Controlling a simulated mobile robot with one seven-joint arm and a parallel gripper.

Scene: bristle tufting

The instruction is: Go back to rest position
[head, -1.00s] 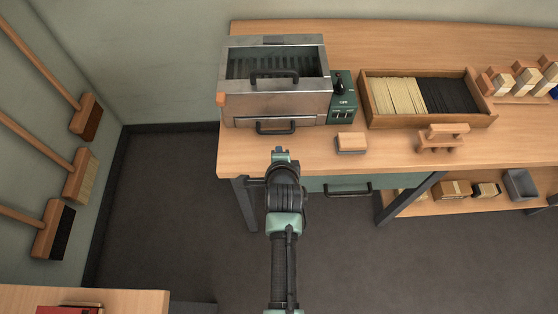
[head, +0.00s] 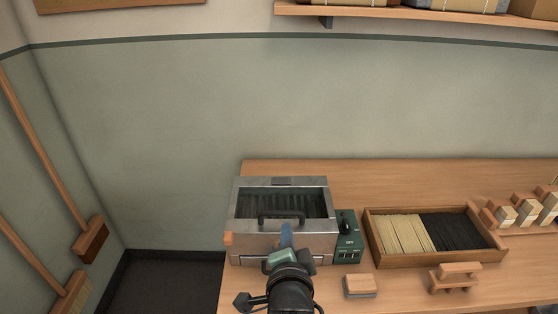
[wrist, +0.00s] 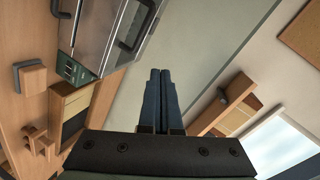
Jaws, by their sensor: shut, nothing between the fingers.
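My gripper (wrist: 159,100) shows in the wrist view with its two dark fingers side by side, closed and empty. In the head view my gripper (head: 287,236) points up in front of the metal machine (head: 255,241) on the workbench, covering part of its front. The machine has a dark slotted opening and a black handle. In the wrist view the machine (wrist: 105,35) is at upper left, apart from the fingers.
The workbench (head: 400,284) carries a green control box (head: 348,250), a wooden tray (head: 490,247) of pale and black bristles, a small block brush (head: 360,286) and a wooden stand (head: 455,277). Brooms lean at the left wall. A shelf (head: 420,16) hangs above. Floor (head: 165,285) shows left of the bench.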

